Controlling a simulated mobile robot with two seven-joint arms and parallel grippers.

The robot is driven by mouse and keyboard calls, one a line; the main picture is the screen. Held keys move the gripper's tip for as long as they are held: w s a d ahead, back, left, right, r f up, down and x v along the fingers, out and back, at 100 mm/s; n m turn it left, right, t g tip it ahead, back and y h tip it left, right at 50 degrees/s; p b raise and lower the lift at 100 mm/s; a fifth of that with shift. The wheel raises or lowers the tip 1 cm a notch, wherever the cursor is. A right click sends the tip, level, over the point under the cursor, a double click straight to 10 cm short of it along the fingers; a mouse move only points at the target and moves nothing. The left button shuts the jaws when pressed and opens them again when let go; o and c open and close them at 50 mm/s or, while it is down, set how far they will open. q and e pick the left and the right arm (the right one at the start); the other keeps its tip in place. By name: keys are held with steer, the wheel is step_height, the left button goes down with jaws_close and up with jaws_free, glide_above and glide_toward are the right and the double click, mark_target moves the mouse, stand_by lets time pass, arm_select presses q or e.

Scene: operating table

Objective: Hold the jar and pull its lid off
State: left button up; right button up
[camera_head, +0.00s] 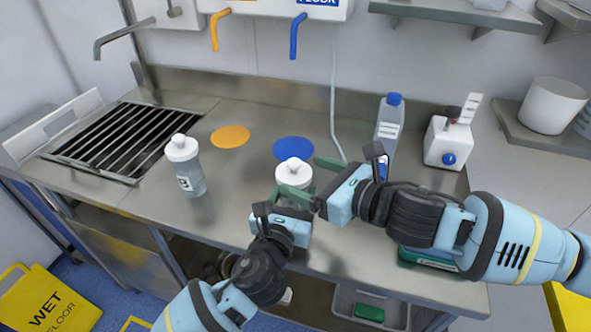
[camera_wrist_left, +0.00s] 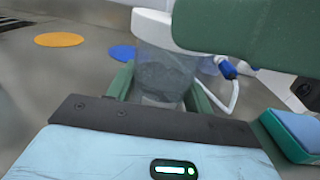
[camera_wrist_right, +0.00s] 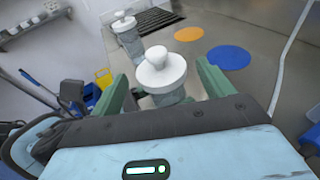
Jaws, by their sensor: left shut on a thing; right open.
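The jar with a white knobbed lid (camera_head: 294,173) is near the middle of the counter in the head view. Its clear body (camera_wrist_left: 163,72) shows between the fingers of my left gripper (camera_wrist_left: 160,90), which is shut on it below the lid. The lid is on the jar, and its knob shows in the right wrist view (camera_wrist_right: 160,72). My right gripper (camera_head: 316,182) is open, with its fingers on either side of the lid; contact is not clear. The jar's base is hidden, so I cannot tell if it touches the counter.
A second lidded jar (camera_head: 188,172) stands to the left. An orange disc (camera_head: 230,136) and a blue disc (camera_head: 293,149) lie on the metal counter (camera_head: 235,190). A blue-capped bottle (camera_head: 389,122) and a white container (camera_head: 447,143) stand at back right. A grated sink (camera_head: 125,143) is at left.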

mark_target(294, 161)
steer(key=shift+x, duration=2)
steer(key=c, duration=1)
steer(key=shift+r, duration=0.2)
steer(key=shift+r, duration=0.95)
